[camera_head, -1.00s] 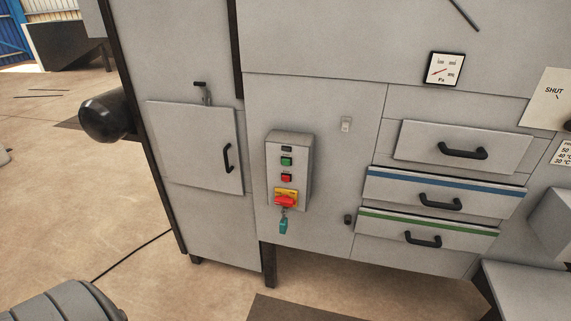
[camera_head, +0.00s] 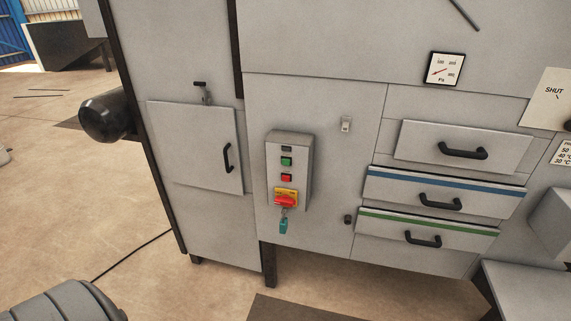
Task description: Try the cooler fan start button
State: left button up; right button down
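A grey control box (camera_head: 303,170) is fixed to the front of the machine cabinet. It carries a green button (camera_head: 286,161) above a red button (camera_head: 286,178). Below them is a red rotary switch (camera_head: 285,200) on a yellow plate, with a teal tag or padlock (camera_head: 283,227) hanging under it. A small dark label or window (camera_head: 286,149) sits above the green button; its text is too small to read. No button lamp can be made out as lit. Neither of my grippers is in view.
A door with a black handle (camera_head: 227,158) is left of the box. Several drawers with black handles (camera_head: 440,201) are on the right. A small light switch (camera_head: 346,124), a black knob (camera_head: 348,220) and a dial gauge (camera_head: 444,69) are on the panel. Floor lies open at left.

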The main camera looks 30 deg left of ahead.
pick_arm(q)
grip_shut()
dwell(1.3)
